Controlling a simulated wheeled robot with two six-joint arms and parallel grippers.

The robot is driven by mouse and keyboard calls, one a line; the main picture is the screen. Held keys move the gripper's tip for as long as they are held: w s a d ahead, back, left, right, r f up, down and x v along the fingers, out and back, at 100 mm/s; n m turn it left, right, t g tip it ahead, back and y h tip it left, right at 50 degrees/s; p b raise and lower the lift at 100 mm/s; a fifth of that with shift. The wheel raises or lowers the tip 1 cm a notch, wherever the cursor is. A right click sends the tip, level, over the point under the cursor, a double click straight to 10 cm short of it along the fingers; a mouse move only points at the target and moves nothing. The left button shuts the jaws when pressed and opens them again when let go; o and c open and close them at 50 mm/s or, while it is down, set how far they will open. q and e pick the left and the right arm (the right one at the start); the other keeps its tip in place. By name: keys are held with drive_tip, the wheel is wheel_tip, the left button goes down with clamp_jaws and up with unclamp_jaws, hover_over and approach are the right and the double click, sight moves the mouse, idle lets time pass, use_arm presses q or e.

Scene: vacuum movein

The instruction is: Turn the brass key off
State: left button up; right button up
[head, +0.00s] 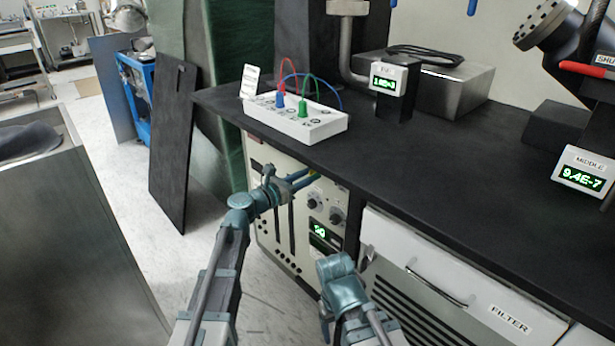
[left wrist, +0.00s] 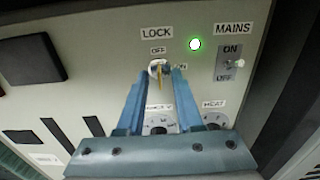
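The small brass key (left wrist: 160,75) sits in the lock on the cabinet's front panel. Its OFF label (left wrist: 158,50) is above it and its ON label (left wrist: 180,66) to its right. The key looks roughly upright, though its exact angle is hard to tell. My left gripper (left wrist: 160,78) has its two blue fingers either side of the key, with a visible gap between them. In the head view my left gripper (head: 308,178) reaches the panel's upper part and hides the lock. My right arm shows low in the head view, but its fingers do not show.
A green light (left wrist: 195,44) glows right of the lock, near the MAINS switch (left wrist: 236,63). Dials (head: 338,215) and a green display (head: 320,231) are on the cabinet. The black bench top (head: 400,160) overhangs it, holding a white box (head: 295,118) with cables.

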use_arm(q)
drive_tip(key=v, duration=1.3)
drive_tip(key=shift+s+a, duration=0.25)
drive_tip(key=shift+s, duration=0.05)
drive_tip(key=s+d+f+m+g+y, duration=0.3)
drive_tip(key=s+d+f+m+g, duration=0.6)
drive_tip(key=s+d+f+m, duration=0.55)
drive_tip(key=s+a+f+m+g+y+p, duration=0.1)
drive_tip(key=s+a+f+m+g+y, duration=0.15)
drive_tip(key=s+a+m+y, duration=0.4)
drive_tip(key=s+a+f+m+g+y+p, duration=0.1)
drive_tip(key=s+f+m+g+y, duration=0.2)
drive_tip(key=m, duration=0.6)
wheel_tip(320, 180, up, 38)
drive_tip(key=m+t+y+p, duration=0.1)
drive_tip(key=p, duration=3.6)
drive_tip(key=shift+p, duration=0.3)
